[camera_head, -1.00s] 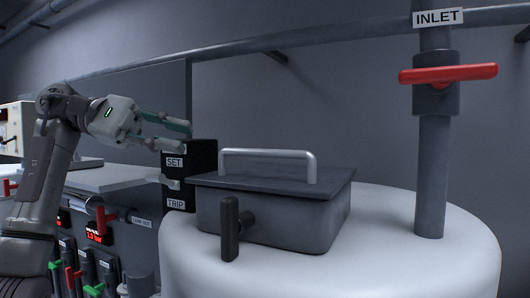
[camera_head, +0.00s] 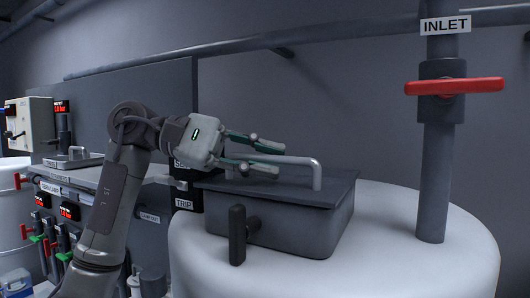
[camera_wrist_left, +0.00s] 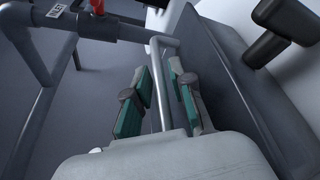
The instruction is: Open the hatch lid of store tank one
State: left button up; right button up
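The hatch lid (camera_head: 335,192) is a dark grey plate lying shut on the grey hatch box (camera_head: 300,232) on top of the white tank (camera_head: 400,262). A pale bar handle (camera_head: 317,174) stands on the lid; it also shows in the left wrist view (camera_wrist_left: 161,88). A black latch handle (camera_head: 237,235) stands upright at the box front. My left gripper (camera_head: 262,157) is open at the left part of the bar. In the left wrist view, the bar runs between its green-padded fingers (camera_wrist_left: 160,98), with gaps visible on both sides. My right gripper is out of view.
The INLET pipe (camera_head: 435,180) with a red valve handle (camera_head: 454,86) rises from the tank at right. A black box marked TRIP (camera_head: 187,190) is left of the hatch, partly behind my arm. A counter with valves and displays lies further left.

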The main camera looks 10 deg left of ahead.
pick_arm(q)
jog(key=shift+w, duration=0.1)
grip_shut()
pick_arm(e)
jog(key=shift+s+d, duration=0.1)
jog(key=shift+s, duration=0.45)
